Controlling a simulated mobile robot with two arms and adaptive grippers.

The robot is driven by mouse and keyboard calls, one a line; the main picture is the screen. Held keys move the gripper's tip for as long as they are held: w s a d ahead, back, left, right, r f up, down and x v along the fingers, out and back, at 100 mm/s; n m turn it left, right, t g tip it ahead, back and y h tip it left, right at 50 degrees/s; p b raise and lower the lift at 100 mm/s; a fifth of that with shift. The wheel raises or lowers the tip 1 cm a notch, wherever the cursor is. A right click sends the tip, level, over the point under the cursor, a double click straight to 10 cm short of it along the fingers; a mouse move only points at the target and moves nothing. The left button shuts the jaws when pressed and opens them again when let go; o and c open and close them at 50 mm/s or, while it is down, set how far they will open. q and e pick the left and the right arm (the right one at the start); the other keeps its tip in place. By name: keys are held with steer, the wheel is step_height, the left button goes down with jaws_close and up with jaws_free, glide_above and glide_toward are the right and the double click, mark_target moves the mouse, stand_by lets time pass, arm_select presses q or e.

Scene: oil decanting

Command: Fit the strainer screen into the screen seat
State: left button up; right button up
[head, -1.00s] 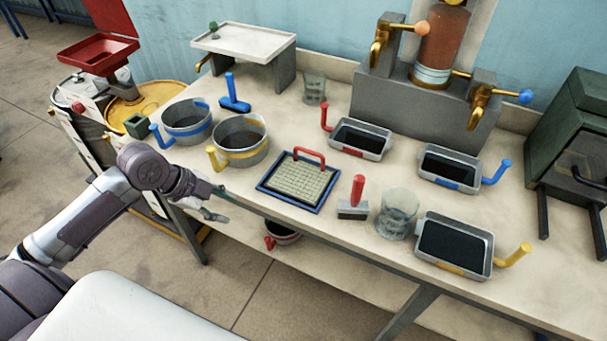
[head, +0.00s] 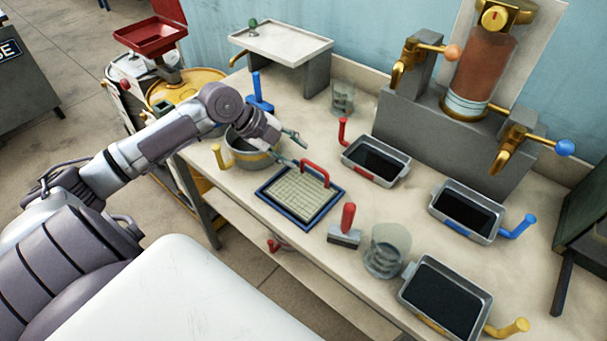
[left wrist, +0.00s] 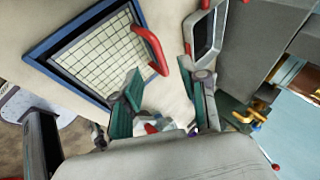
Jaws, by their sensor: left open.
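The strainer screen (head: 298,198) is a pale mesh square with a red arched handle (head: 317,173). It lies flat inside a blue-edged dark frame (head: 270,213) on the bench. In the left wrist view the screen (left wrist: 100,52) and its red handle (left wrist: 152,47) show at upper left. My left gripper (head: 292,150) is open and empty, just beyond the screen's far-left edge and near the handle. My right gripper is not in view.
A yellow-handled pot (head: 250,158) stands under my left forearm. A red-handled brush (head: 346,228) and a glass (head: 386,250) stand right of the screen. Trays with red (head: 376,160), blue (head: 468,210) and yellow (head: 447,298) handles lie farther right.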

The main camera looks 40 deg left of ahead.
mark_target(310, 164)
arm_select(q)
steer(key=x, duration=0.3)
steer(key=shift+w+d+p, duration=0.15)
steer(key=shift+d+p, duration=0.05)
steer(key=shift+p, duration=0.2)
steer(key=p+x, duration=0.1)
steer(key=x, duration=0.2)
steer(key=shift+w+d+f, duration=0.15)
steer(key=shift+f, duration=0.1)
steer(key=shift+w+d+f, duration=0.1)
steer(key=shift+f, duration=0.15)
steer(key=c, duration=0.6)
jaws_close()
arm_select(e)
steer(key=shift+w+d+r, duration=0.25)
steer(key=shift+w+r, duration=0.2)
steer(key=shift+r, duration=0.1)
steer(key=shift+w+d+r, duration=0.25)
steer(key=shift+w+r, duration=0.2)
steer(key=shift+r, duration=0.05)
